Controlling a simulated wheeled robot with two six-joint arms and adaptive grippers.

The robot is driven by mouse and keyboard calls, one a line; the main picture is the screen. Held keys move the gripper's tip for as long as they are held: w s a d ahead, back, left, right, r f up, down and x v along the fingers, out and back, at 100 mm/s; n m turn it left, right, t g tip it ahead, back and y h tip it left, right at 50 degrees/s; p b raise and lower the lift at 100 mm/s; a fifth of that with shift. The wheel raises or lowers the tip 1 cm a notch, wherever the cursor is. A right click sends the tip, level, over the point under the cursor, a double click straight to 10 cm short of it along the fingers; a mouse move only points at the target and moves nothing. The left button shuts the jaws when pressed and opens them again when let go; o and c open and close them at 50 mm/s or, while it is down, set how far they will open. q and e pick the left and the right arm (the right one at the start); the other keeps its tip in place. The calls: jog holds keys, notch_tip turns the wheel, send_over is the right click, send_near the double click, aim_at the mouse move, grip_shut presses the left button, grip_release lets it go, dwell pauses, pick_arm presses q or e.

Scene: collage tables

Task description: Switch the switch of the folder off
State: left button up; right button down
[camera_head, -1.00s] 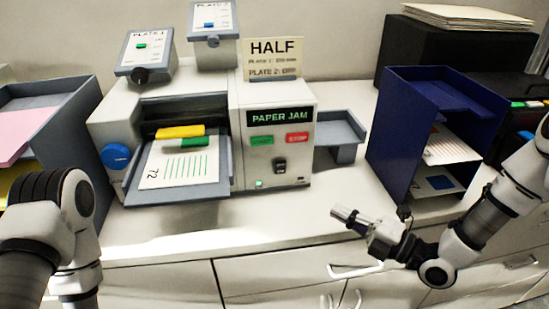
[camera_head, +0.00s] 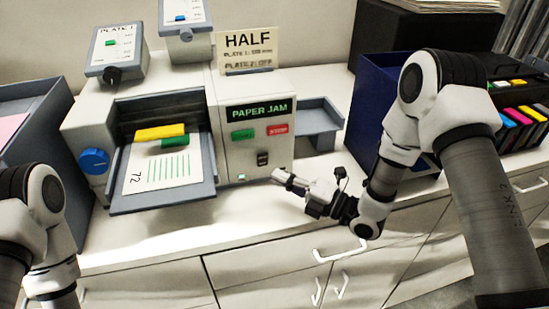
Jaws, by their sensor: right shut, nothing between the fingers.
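The folder (camera_head: 235,98) is a pale machine on the counter with a dark "PAPER JAM" display (camera_head: 259,111). Its front panel has a green button (camera_head: 243,134), a red button (camera_head: 278,130) and a small black switch (camera_head: 262,158) below them. A small green light (camera_head: 241,177) shows at the panel's lower left. I cannot tell the rocker's position. My right gripper (camera_head: 281,177) is shut and empty, just in front of and below the switch, apart from it as far as I can see. The left arm shows at the left edge, but its gripper is out of view.
A grey feed tray (camera_head: 163,202) holds a printed sheet (camera_head: 160,165) under yellow and green blocks. A small grey tray (camera_head: 310,118) juts from the folder's right side. A blue shelf (camera_head: 372,95) stands farther right, partly behind my right arm. Bare counter lies in front.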

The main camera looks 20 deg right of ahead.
aim_at(260, 157)
jog(key=w, duration=0.1)
jog(key=w+p, duration=0.1)
jog(key=w+a, duration=0.1)
jog(key=w, duration=0.1)
jog(key=shift+w+r+p, duration=0.1)
jog(key=shift+r+p, duration=0.25)
jog(key=shift+p, duration=0.05)
jog(key=shift+w+d+f, duration=0.1)
jog(key=shift+w+d, duration=0.05)
jog(key=shift+w, duration=0.15)
